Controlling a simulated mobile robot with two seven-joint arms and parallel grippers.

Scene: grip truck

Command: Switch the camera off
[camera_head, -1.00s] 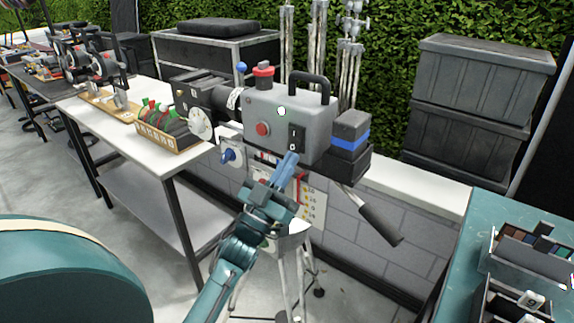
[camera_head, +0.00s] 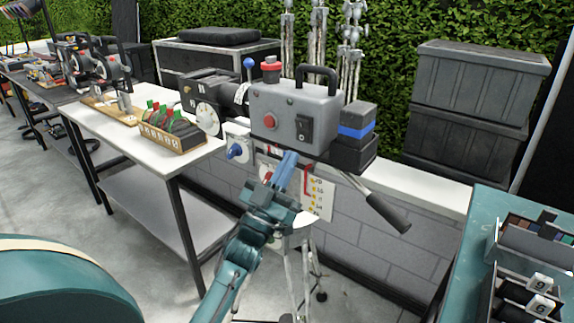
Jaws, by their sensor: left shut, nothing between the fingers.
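The camera (camera_head: 285,112) is a grey box on a tripod, with a black carrying handle on top and a black-and-blue block on its right side. Its face towards me carries a round red button (camera_head: 270,122) and a black rocker switch (camera_head: 304,128). Which way the rocker is tipped is too small to tell. My left gripper (camera_head: 288,157) has blue fingers, shut and empty. Its tips appear just below the switch, near the camera's lower edge; I cannot tell whether they touch it. My right gripper is not in view.
A white table (camera_head: 110,135) with a wooden rack of coloured levers (camera_head: 172,132) stands at left. A black pan handle (camera_head: 388,212) sticks out right of the tripod. A teal cart (camera_head: 478,215) stands at right. Dark crates (camera_head: 475,95) are stacked behind.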

